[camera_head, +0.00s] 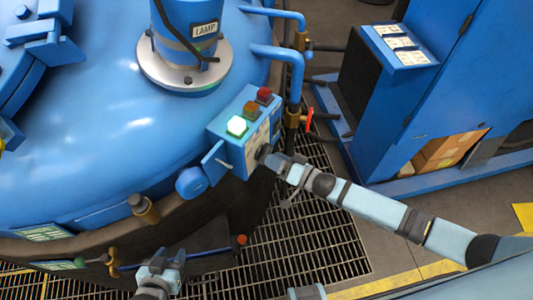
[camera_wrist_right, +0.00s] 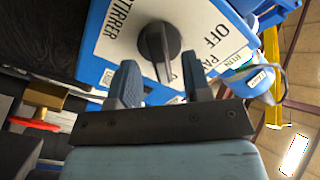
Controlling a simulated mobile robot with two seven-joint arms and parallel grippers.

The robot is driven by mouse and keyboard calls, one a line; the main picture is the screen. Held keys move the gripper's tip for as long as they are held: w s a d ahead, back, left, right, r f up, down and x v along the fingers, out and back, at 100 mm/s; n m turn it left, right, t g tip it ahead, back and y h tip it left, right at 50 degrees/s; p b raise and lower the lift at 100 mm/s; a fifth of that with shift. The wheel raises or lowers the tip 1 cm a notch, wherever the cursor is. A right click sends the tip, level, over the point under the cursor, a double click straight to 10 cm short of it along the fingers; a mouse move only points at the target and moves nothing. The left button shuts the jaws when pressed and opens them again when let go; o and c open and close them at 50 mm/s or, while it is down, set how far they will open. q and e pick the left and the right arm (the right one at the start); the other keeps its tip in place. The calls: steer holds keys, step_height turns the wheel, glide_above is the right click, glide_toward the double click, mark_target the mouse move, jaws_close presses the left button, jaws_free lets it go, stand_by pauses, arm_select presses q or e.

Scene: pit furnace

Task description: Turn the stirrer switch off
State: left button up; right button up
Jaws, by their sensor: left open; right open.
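The stirrer switch (camera_wrist_right: 160,50) is a black rotary knob on a white plate lettered "STIRRER" and "OFF" in the right wrist view. Its grip bar runs roughly up and down in that picture, and OFF is to its right. My right gripper (camera_wrist_right: 160,78) is open, its fingertips just short of the knob or on either side of its lower end; contact cannot be told. In the head view, the right gripper (camera_head: 266,154) is at the front of the blue control box (camera_head: 232,150), hiding the knob. My left gripper (camera_head: 163,266) is low at the front, away from the box.
The big blue vessel (camera_head: 100,130) fills the left. A blue pipe (camera_head: 292,75) with a red-handled valve (camera_head: 309,118) stands behind the box. A blue cabinet (camera_head: 430,90) stands right.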

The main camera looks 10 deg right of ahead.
mark_target(265, 154)
steer(key=shift+x, duration=1.6)
jaws_close()
